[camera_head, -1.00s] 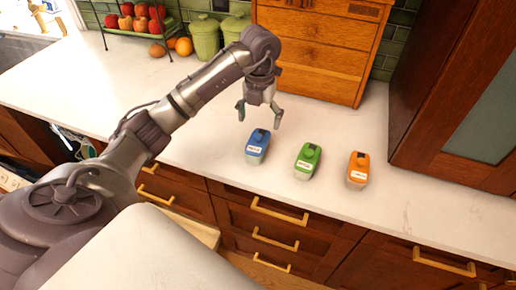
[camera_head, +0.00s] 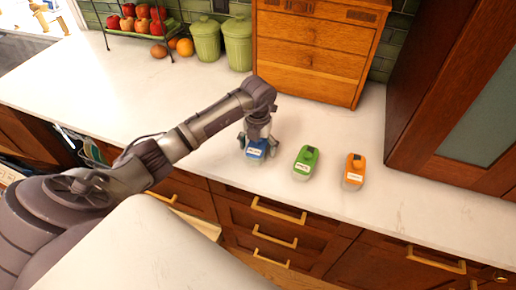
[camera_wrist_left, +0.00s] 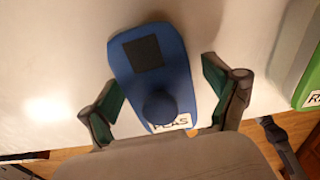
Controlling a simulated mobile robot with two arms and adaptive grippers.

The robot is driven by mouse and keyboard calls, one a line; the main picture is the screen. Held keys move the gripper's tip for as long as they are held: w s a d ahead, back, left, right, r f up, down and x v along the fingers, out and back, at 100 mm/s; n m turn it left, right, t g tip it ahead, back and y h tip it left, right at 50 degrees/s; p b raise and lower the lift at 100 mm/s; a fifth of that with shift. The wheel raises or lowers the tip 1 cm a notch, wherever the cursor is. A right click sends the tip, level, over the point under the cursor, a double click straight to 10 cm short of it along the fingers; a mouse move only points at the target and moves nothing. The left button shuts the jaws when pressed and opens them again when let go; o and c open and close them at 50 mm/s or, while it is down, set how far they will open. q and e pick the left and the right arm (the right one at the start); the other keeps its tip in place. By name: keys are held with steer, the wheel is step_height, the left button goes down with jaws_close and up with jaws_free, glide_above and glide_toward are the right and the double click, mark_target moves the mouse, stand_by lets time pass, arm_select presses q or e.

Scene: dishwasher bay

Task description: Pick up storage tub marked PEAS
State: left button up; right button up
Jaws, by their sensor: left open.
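The tub marked PEAS has a blue lid with a round knob and a dark square; it stands on the white counter. In the head view the tub (camera_head: 256,150) is partly hidden by my left gripper (camera_head: 257,139), which is over it. In the wrist view the blue lid (camera_wrist_left: 152,75) lies between the open fingers of the left gripper (camera_wrist_left: 165,100), one on each side, with gaps visible. The PEAS label (camera_wrist_left: 172,124) shows at the lid's near end. My right gripper is in neither view.
A green-lidded tub (camera_head: 305,161) and an orange-lidded tub (camera_head: 354,171) stand to the right on the counter (camera_head: 420,200). The green one's edge (camera_wrist_left: 306,75) shows in the wrist view. A wooden drawer box (camera_head: 315,55), green canisters (camera_head: 238,42) and a fruit rack stand behind.

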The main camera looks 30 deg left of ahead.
arm_select(q)
steer(key=c, duration=1.4)
steer(key=shift+c, duration=0.3)
steer(key=shift+w+r, duration=0.1)
steer(key=shift+r, duration=0.1)
